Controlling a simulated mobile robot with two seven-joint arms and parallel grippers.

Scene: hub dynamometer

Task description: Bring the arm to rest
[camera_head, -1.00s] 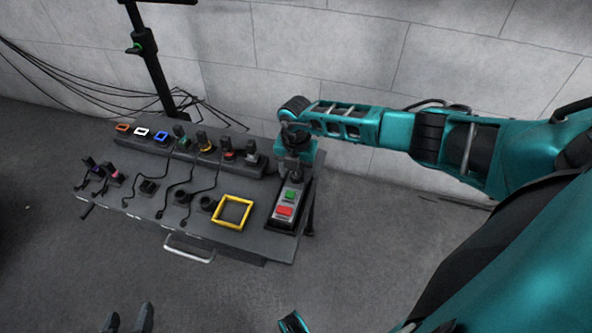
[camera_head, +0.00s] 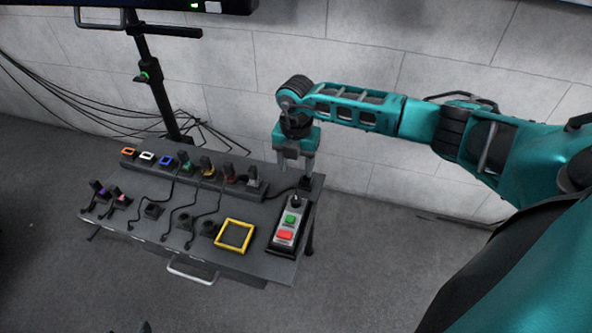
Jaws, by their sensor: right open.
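My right arm reaches in from the right, in front of the wall. My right gripper (camera_head: 296,163) points down with its fingers apart, over the back right corner of the bench. It is empty and apart from the grey button box (camera_head: 273,247). That box carries a green button (camera_head: 291,218) and a red button (camera_head: 285,235). Of my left gripper (camera_head: 144,327), only dark tips show at the bottom edge, so its opening is hidden.
The dark bench (camera_head: 150,238) carries a yellow square frame (camera_head: 219,234) and a back row of coloured connectors with cables. A black stand (camera_head: 158,95) rises behind it, with a screen's lower edge (camera_head: 170,5) above. Grey floor is clear in front.

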